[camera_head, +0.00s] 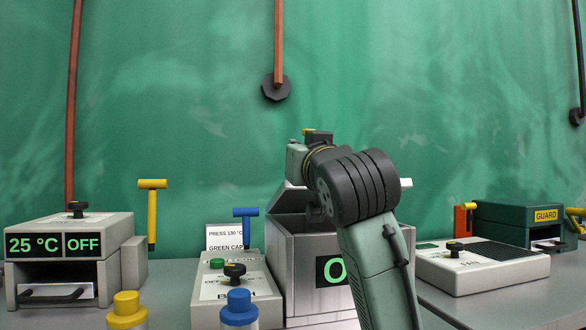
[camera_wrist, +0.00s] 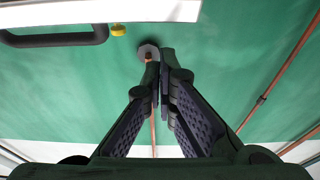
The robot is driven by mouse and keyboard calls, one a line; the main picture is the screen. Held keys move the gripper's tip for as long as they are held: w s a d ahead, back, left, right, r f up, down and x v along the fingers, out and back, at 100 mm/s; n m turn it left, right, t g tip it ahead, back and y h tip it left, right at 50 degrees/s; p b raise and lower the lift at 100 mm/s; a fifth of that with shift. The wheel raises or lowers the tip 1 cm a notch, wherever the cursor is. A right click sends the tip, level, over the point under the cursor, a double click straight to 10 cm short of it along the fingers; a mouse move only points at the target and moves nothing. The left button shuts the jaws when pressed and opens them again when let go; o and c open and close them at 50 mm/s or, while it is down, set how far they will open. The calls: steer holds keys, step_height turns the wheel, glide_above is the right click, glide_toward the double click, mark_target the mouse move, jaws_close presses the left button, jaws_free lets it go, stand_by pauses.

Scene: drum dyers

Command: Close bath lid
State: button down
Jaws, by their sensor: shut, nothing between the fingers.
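The bath (camera_head: 300,275) is a grey metal box in the middle of the bench in the head view, with a green-lit display partly covered by my arm. Its dark opening shows at the top left, so the lid (camera_head: 405,183) stands raised; my arm hides most of it. In the wrist view a white panel (camera_wrist: 190,10) with a dark handle (camera_wrist: 60,38) crosses the top left; it looks like the lid. My gripper (camera_wrist: 158,68) is shut and empty, below and right of that handle in the picture. Its fingertips are hidden in the head view.
A control box (camera_head: 235,300) with a black knob stands left of the bath, and a blue-capped bottle (camera_head: 239,308) in front. A grey unit (camera_head: 70,245) reading 25 °C OFF is at far left. A flat panel (camera_head: 485,268) and a GUARD box (camera_head: 520,215) are at right.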

steer(key=s+f+t+b, duration=0.1)
steer(key=f+b, duration=0.1)
steer(key=f, duration=0.1)
steer(key=s+f+t+b, duration=0.1)
steer(key=f+b, duration=0.2)
steer(key=s+d+f+t+y+b, duration=0.1)
steer(key=f+t+b, duration=0.1)
steer(key=f+b, duration=0.1)
steer(key=shift+s+f, duration=0.1)
steer(key=shift+f, duration=0.35)
steer(key=shift+s+d+f+b, duration=0.1)
steer(key=shift+s+f+b, duration=0.1)
steer(key=shift+f+b, duration=0.85)
steer(key=shift+f, duration=0.2)
steer(key=shift+w, duration=0.1)
